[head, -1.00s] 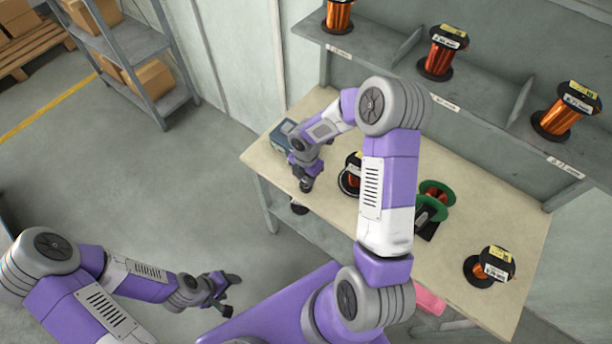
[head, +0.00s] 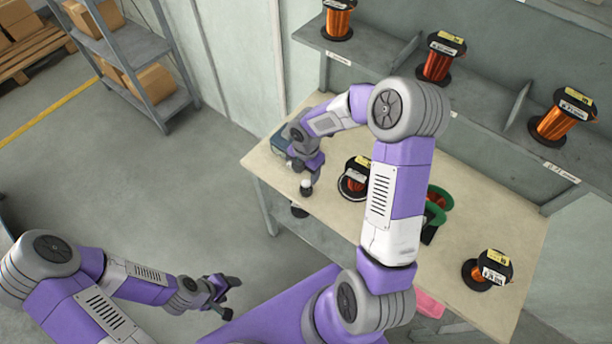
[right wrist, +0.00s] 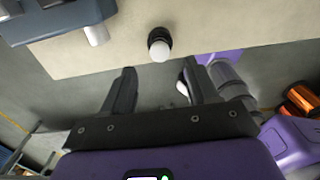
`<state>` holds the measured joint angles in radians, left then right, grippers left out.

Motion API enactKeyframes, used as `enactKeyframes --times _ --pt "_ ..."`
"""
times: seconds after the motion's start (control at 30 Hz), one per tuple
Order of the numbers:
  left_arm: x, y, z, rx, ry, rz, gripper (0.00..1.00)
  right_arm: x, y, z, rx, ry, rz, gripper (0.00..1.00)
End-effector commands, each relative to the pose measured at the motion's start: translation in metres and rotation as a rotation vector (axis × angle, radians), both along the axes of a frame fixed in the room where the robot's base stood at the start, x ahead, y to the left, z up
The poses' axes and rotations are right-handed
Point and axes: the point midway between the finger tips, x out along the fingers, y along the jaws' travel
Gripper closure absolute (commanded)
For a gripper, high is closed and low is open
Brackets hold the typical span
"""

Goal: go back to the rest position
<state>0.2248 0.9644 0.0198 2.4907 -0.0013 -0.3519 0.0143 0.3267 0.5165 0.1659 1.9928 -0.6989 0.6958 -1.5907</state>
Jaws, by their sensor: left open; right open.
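My right gripper (head: 306,172) is over the left end of the workbench (head: 480,222), beside a blue-grey box (head: 279,141). In the right wrist view its two fingers (right wrist: 155,90) stand wide apart with nothing between them. A small black piece with a pale round top (right wrist: 160,45) stands on the bench near its edge, beyond the fingertips. My left gripper (head: 222,296) is at the lower left of the head view, open and empty above the floor, away from the bench.
The back shelf (head: 390,82) holds more spools. A grey rack (head: 135,50) stands far left. The floor (head: 150,190) between rack and bench is clear.

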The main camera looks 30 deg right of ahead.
Motion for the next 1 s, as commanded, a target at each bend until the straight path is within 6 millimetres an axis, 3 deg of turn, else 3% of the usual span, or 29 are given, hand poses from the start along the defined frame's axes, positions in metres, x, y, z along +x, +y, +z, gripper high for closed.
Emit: enactKeyframes --times 0.13,0.37,0.47,0.57,0.67,0.8,1.0 --pt "0.000 0.000 0.003 0.000 0.000 0.000 0.41 0.000 0.000 0.015 0.000 -0.001 0.000 0.41" --pt "0.000 0.000 0.003 0.000 0.000 0.000 0.41 0.000 0.000 0.016 0.001 0.000 0.000 0.41" --pt "0.000 0.000 0.002 0.000 0.000 0.000 0.41 -0.002 0.005 0.011 0.015 0.004 -0.024 0.41" --pt "0.000 0.000 0.000 0.000 0.000 0.000 0.41 -0.010 0.024 -0.009 0.071 0.016 -0.134 0.41" --pt "0.000 0.000 -0.004 0.000 0.000 0.000 0.41 -0.025 0.058 -0.041 0.166 0.052 -0.356 0.41" --pt "0.000 0.000 -0.010 0.000 0.000 0.000 0.41 -0.055 0.108 -0.087 0.288 0.147 -0.797 0.41" --pt "0.000 0.000 -0.017 0.000 0.000 0.000 0.41 -0.105 0.152 -0.137 0.331 0.300 -1.468 0.41"
